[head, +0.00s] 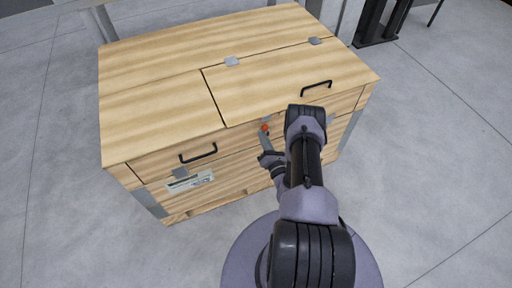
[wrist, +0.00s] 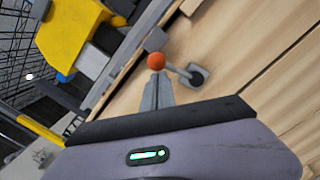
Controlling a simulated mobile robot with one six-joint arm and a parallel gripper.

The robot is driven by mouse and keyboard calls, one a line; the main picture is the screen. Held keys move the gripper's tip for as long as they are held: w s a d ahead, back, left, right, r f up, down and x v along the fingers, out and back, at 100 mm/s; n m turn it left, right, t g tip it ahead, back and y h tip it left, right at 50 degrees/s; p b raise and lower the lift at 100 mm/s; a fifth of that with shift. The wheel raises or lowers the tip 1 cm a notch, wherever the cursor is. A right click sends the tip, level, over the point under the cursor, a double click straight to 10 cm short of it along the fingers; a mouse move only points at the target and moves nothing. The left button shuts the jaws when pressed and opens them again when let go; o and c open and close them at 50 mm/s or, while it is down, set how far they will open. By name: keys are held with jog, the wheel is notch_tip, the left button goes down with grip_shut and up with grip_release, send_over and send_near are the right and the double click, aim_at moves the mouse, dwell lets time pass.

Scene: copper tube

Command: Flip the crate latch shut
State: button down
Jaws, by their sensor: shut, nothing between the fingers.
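The wooden crate (head: 150,108) stands on the floor with its lid panels down. The latch shows as an orange-red knob (head: 265,128) on the front face, just below the lid edge. In the wrist view, the orange knob (wrist: 156,61) sits right at my fingertips, with a grey lever and plate (wrist: 193,75) to its right on the wood. My gripper (head: 264,140) is shut and empty, its tips at or very near the knob. I cannot tell whether they touch. My gripper also shows in the wrist view (wrist: 157,78). The catch side of the latch is partly hidden.
Black handles sit on the front drawer (head: 198,153) and on the lid (head: 316,88). A label (head: 190,182) is on the crate front. The grey floor (head: 440,170) right of the crate is clear. A yellow object (wrist: 72,35) shows in the wrist view.

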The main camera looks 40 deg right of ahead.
jog(key=shift+s+d+r, duration=0.25)
jog(key=shift+d+r, duration=0.05)
jog(key=shift+d, duration=0.3)
jog(key=shift+d+r, duration=0.1)
jog(key=shift+d, duration=0.05)
dwell(0.3)
